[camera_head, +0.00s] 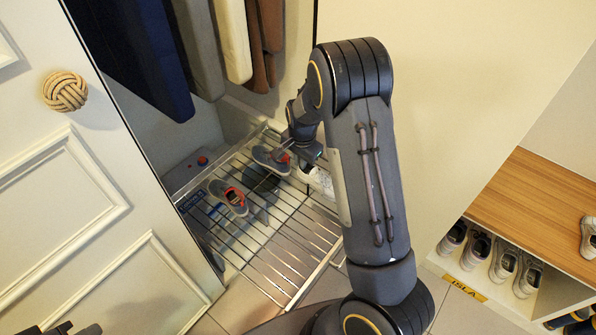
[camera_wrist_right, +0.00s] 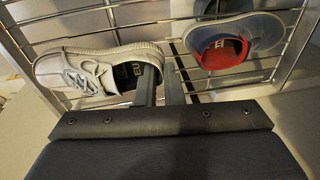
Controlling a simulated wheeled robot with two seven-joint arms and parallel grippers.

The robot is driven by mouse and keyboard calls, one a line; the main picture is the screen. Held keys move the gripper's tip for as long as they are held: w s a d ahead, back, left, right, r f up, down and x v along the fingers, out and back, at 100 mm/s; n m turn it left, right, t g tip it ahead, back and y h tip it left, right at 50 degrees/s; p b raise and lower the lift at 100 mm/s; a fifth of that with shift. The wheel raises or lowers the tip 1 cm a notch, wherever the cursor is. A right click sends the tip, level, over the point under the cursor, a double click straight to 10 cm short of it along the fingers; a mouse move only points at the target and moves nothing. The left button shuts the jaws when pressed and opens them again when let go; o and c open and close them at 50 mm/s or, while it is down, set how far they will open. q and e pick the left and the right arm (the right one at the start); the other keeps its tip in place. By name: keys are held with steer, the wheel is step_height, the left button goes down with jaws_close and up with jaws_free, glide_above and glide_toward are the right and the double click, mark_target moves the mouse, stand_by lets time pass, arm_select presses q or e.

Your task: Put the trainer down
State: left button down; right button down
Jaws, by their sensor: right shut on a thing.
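A pale grey trainer (camera_wrist_right: 92,68) with laces and a dark lining lies across the left of the right wrist view, toe to the left. My right gripper (camera_wrist_right: 160,82) is shut on its heel wall, one finger inside the opening and one outside.
A grey shoe with a red lining (camera_head: 230,197) stands on the rack and shows in the wrist view (camera_wrist_right: 222,50). Clothes (camera_head: 140,50) hang above. A white door (camera_head: 80,190) is at left. A bench (camera_head: 540,205) with several shoes is at right. The rack's front is clear.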

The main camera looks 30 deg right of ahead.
steer(key=shift+w+f, duration=0.35)
steer(key=shift+f, duration=0.1)
steer(key=f, duration=0.1)
steer(key=f+b, duration=0.2)
steer(key=shift+w+f, duration=0.3)
steer(key=shift+f, duration=0.05)
steer(key=shift+r, duration=0.1)
steer(key=c, duration=1.5)
jaws_free()
steer(key=shift+c, duration=0.2)
